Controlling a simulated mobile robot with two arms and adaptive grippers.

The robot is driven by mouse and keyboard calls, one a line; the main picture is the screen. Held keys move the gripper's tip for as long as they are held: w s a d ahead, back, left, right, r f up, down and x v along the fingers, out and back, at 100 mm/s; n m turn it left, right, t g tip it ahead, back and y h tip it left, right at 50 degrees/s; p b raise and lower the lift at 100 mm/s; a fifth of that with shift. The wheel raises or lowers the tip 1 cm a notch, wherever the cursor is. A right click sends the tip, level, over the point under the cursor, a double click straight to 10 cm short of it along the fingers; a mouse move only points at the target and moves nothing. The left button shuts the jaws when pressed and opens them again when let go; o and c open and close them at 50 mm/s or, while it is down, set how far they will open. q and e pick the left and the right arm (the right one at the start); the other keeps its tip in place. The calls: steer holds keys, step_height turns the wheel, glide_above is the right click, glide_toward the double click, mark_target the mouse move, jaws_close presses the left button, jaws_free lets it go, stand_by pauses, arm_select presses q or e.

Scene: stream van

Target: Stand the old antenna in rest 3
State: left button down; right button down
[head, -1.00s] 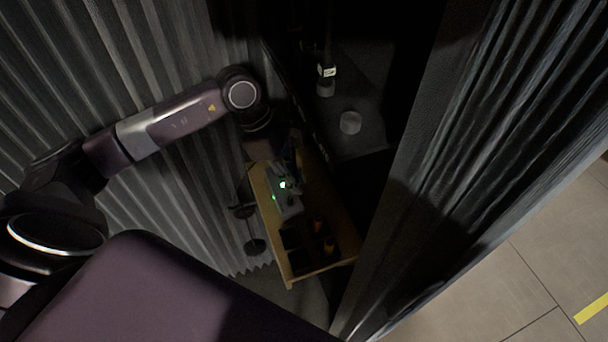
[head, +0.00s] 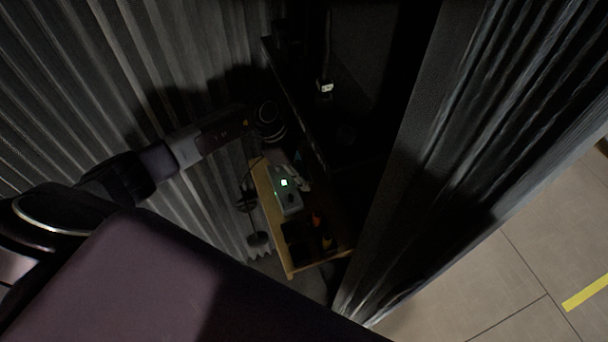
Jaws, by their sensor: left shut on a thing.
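My left gripper (head: 298,168) is at the far end of the small wooden table, just beyond a grey device with a lit green display. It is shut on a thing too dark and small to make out. I cannot pick out the old antenna with certainty. A thin dark upright shape (head: 327,48) shows at the back, above a small white label (head: 325,87). I cannot read a rest number. My right gripper is not in view.
The wooden table (head: 291,270) holds the grey device (head: 288,201) and dark compartments with small orange items. A thin black stand (head: 257,239) is left of it. Ribbed curtains (head: 150,60) close in on the left and right. Open floor (head: 500,290) lies at lower right.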

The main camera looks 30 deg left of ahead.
arm_select(q)
steer(key=shift+f, duration=0.15)
steer(key=c, duration=2.2)
jaws_free()
